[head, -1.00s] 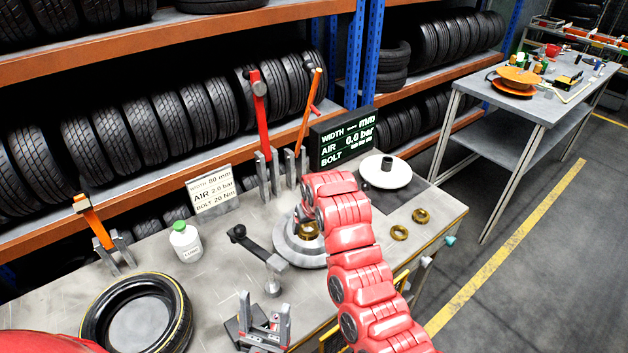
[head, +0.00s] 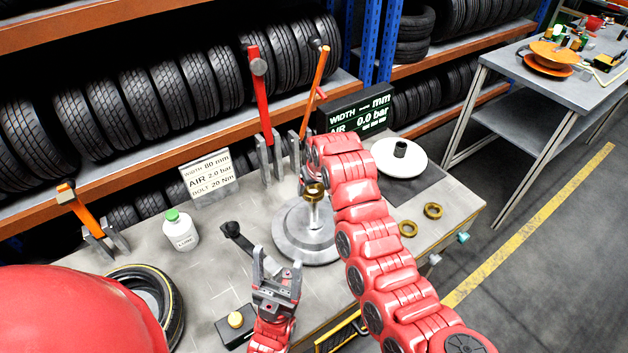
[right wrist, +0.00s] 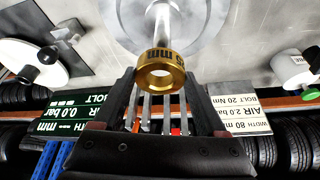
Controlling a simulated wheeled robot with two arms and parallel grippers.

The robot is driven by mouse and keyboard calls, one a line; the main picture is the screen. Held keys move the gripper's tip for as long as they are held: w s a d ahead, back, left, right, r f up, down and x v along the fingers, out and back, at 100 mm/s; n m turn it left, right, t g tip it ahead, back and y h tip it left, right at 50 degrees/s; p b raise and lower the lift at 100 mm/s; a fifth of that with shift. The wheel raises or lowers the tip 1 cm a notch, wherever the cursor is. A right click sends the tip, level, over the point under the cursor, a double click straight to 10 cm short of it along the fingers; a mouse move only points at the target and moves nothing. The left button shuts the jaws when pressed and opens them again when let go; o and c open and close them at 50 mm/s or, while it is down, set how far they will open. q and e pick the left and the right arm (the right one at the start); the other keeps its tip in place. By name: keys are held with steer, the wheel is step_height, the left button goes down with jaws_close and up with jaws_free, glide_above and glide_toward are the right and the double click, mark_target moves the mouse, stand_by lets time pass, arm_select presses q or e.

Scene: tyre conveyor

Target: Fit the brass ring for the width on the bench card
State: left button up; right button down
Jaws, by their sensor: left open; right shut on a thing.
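My right gripper (right wrist: 160,80) is shut on a brass ring (right wrist: 178,70), whose band carries partly readable lettering. In the head view the ring (head: 314,189) is at the top of the upright post (head: 313,215) on the round grey base (head: 290,238). I cannot tell whether it is around the post or just above it. My left gripper (head: 277,262) is open and empty, in front of that base. The bench card (head: 208,176) reads width 80 mm, air 2.0 bar, bolt 20 Nm. Two more brass rings (head: 408,228) (head: 433,210) lie on the bench at right.
A display (head: 357,118) shows a blank width and 0.0 bar. A white disc (head: 398,158) stands at right. A black-handled tool (head: 236,234) is beside my left gripper. A bottle (head: 181,232), a tyre (head: 174,310) and racked hammers (head: 262,100) stand around the bench.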

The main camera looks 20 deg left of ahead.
mark_target(315, 209)
steer(key=shift+w+f, duration=0.1)
steer(key=shift+s, duration=0.2)
steer(key=shift+w, duration=0.1)
steer(key=shift+b, duration=0.95)
stand_by(0.8)
steer(key=shift+f+b, duration=2)
steer(key=shift+f, duration=1.6)
steer(key=shift+s+d+f+b, duration=0.15)
steer(key=shift+s+f+b, duration=0.15)
steer(key=shift+f+b, duration=0.25)
